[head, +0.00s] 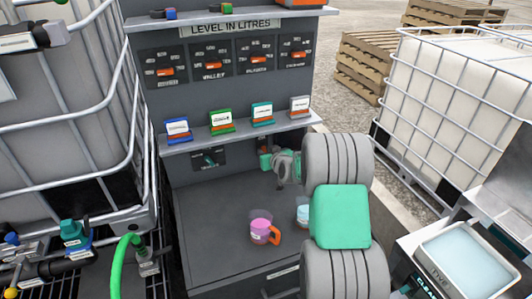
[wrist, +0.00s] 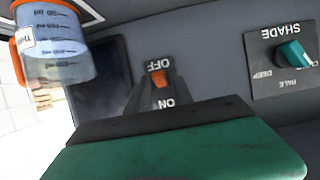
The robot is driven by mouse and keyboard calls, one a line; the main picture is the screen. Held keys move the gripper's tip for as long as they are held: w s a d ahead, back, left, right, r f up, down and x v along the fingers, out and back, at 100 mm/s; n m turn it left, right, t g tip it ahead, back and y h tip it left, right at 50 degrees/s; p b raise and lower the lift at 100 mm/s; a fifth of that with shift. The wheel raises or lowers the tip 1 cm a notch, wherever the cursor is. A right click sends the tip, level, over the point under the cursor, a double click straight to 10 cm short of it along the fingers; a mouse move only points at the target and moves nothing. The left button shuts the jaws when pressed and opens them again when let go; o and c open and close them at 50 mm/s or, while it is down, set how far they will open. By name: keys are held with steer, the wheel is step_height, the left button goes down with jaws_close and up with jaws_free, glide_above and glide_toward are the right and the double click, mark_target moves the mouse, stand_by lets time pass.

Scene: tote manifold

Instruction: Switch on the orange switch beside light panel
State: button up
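The orange switch (wrist: 160,81) shows in the wrist view, which looks upside down. It sits on a dark plate between the words OFF and ON, and its orange part lies closer to OFF. In the head view my gripper (head: 268,161) is at the back wall under the shelf.
A jug with blue liquid (wrist: 55,50) stands close by in the wrist view. A SHADE knob (wrist: 291,52) is on the other side. A pink jug (head: 262,230) stands on the grey bench (head: 208,235). Small coloured boxes (head: 221,122) line the shelf above.

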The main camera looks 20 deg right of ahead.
jaws_close()
steer(key=shift+r+g+p, duration=0.45)
steer(key=shift+g, duration=0.05)
steer(key=shift+r+g+p, duration=0.1)
steer(key=shift+g+p, duration=0.3)
steer(key=shift+g, duration=0.7)
steer(key=shift+o, duration=1.6)
jaws_free()
steer(key=b+v, duration=0.2)
steer(key=v, duration=0.5)
steer(key=shift+s+r, duration=0.2)
steer(key=shift+s, duration=0.1)
